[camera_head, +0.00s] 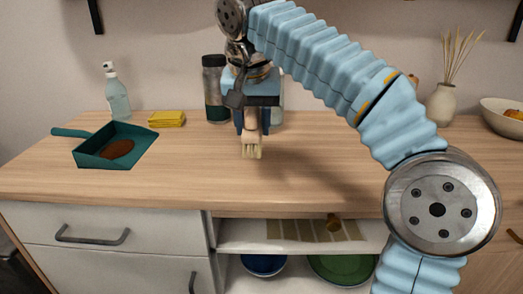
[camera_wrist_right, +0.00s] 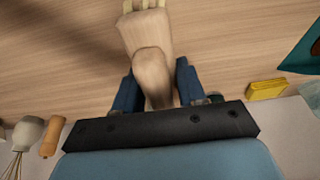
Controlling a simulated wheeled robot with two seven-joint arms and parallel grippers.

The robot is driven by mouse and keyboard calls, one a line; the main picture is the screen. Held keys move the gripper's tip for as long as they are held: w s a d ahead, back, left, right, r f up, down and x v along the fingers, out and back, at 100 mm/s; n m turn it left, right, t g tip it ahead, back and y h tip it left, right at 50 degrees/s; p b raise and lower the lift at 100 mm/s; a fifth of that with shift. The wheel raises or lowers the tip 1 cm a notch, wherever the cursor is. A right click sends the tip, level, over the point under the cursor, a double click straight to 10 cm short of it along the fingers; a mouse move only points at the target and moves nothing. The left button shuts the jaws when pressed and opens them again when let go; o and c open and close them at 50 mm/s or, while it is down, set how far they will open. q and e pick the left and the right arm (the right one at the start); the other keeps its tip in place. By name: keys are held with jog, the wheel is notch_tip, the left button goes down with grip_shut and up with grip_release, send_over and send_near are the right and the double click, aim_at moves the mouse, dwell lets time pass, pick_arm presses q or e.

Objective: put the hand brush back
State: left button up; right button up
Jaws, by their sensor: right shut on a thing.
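The hand brush (camera_head: 252,138) has a light wooden body and pale bristles. My right gripper (camera_head: 252,120) is shut on it, and it hangs bristles down over the middle of the wooden counter. I cannot tell whether the bristles touch the top. In the right wrist view the brush (camera_wrist_right: 148,45) sits between the two blue fingers of the gripper (camera_wrist_right: 156,85). A green dustpan (camera_head: 97,150) with a brown heap (camera_head: 117,149) in it lies at the left of the counter. My left gripper is not in view.
A soap bottle (camera_head: 116,95), a yellow sponge (camera_head: 167,118) and a dark jar (camera_head: 214,95) stand along the back. A reed vase (camera_head: 441,105) and a bowl (camera_head: 497,116) are at the right. Below, an open shelf (camera_head: 235,235) holds a striped cloth (camera_head: 290,230).

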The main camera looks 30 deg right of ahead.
jog(key=shift+w+d+f, duration=0.2)
jog(key=shift+d+f, duration=0.1)
jog(key=shift+f, duration=0.15)
jog(key=shift+w+d+f, duration=0.2)
jog(key=shift+d+f, duration=0.1)
jog(key=shift+f, duration=0.15)
jog(key=x, duration=0.1)
jog(key=b+x, duration=0.1)
jog(key=x, duration=0.3)
jog(key=shift+s+d, duration=0.15)
jog(key=shift+d, duration=0.15)
jog(key=shift+f, duration=0.15)
jog(key=shift+f+b, duration=0.15)
jog(key=shift+b, duration=0.2)
jog(key=o, duration=1)
